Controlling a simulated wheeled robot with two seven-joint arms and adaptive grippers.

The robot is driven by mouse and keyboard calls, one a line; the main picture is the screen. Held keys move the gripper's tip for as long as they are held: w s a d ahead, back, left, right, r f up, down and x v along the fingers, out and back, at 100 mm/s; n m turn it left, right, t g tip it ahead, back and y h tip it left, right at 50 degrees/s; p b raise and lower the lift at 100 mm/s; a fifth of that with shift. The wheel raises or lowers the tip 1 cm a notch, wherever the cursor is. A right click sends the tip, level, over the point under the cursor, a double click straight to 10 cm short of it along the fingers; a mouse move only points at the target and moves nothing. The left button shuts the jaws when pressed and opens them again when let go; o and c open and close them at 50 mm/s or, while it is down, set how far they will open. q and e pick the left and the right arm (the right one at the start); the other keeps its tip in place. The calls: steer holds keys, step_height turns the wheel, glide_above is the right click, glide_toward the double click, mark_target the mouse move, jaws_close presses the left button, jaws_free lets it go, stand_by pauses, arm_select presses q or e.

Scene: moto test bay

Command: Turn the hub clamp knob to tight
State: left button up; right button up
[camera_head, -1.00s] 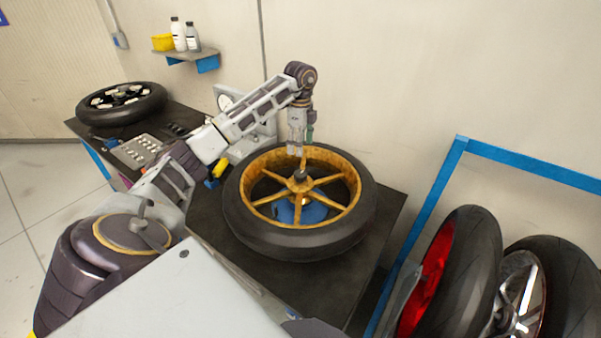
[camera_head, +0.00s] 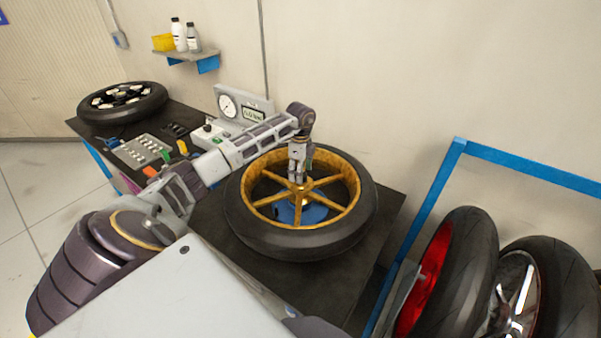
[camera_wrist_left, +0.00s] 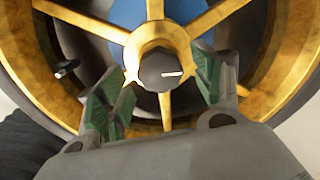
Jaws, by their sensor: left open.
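The hub clamp knob (camera_wrist_left: 160,70) is a dark round knob with a white pointer line, at the centre of a gold-spoked wheel (camera_head: 336,212). In the left wrist view its pointer line points right. My left gripper (camera_head: 297,181) is right over the hub in the head view and hides the knob there. In the left wrist view its two green-padded fingers (camera_wrist_left: 160,84) are open, one on each side of the knob, with gaps showing between pads and knob. My right gripper is not in view.
The wheel lies flat on a dark bench (camera_head: 385,215) with a blue part under its hub. A gauge unit (camera_head: 229,106) with a display stands behind. Another wheel (camera_head: 122,103) lies at the left. A blue frame (camera_head: 525,167) and upright wheels (camera_head: 470,265) stand at the right.

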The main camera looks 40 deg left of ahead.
arm_select(q)
steer(key=shift+f, duration=0.65)
steer(key=c, duration=1)
